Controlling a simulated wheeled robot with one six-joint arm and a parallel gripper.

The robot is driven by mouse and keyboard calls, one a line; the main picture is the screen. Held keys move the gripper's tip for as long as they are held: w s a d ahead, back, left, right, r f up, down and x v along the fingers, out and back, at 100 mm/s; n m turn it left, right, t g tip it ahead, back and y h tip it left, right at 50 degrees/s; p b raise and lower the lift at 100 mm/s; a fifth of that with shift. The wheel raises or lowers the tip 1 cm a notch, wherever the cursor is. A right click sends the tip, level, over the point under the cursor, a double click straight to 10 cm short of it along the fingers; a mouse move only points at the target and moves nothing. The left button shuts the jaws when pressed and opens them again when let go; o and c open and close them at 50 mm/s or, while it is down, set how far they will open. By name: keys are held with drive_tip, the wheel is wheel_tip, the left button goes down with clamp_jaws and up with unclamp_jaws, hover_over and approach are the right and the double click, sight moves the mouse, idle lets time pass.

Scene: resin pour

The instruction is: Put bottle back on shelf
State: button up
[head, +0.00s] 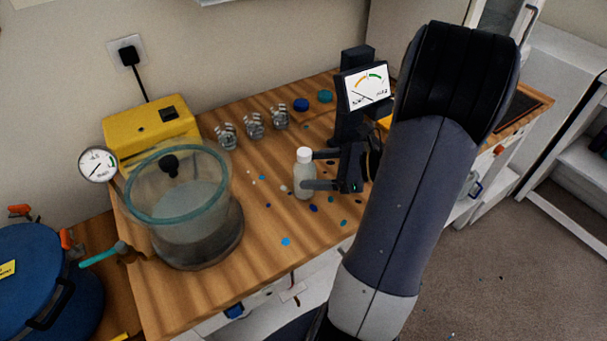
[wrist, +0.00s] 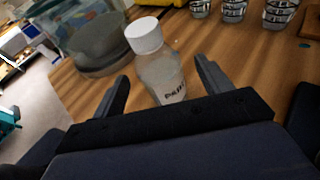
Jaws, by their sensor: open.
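A pale bottle (head: 304,178) with a white cap stands upright on the wooden bench, right of the glass chamber. In the wrist view the bottle (wrist: 160,72) stands between my fingertips, and its label reads "PAI" in part. My gripper (head: 312,170) is open, with one finger on each side of the bottle. In the wrist view the gripper (wrist: 162,82) shows a gap between each finger and the bottle. I cannot tell which of the shelves in view is the bottle's.
The glass chamber (head: 178,215) with a gauge (head: 98,164) stands left. Several small jars (head: 254,126) line the back. A yellow box (head: 152,132) and a dial meter (head: 367,88) stand behind. Colored spots dot the bench (head: 262,215). White shelving (head: 570,165) is far right.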

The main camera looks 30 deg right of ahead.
sight(297, 169)
drive_tip(key=x, duration=0.4)
drive_tip(key=shift+w+a, duration=0.25)
drive_tip(key=shift+a, duration=0.1)
drive_tip(key=c, duration=1.2)
drive_tip(key=shift+r, duration=0.1)
wheel_tip(297, 169, up, 18)
drive_tip(key=shift+d+f+p, duration=0.1)
drive_tip(key=shift+p, duration=0.95)
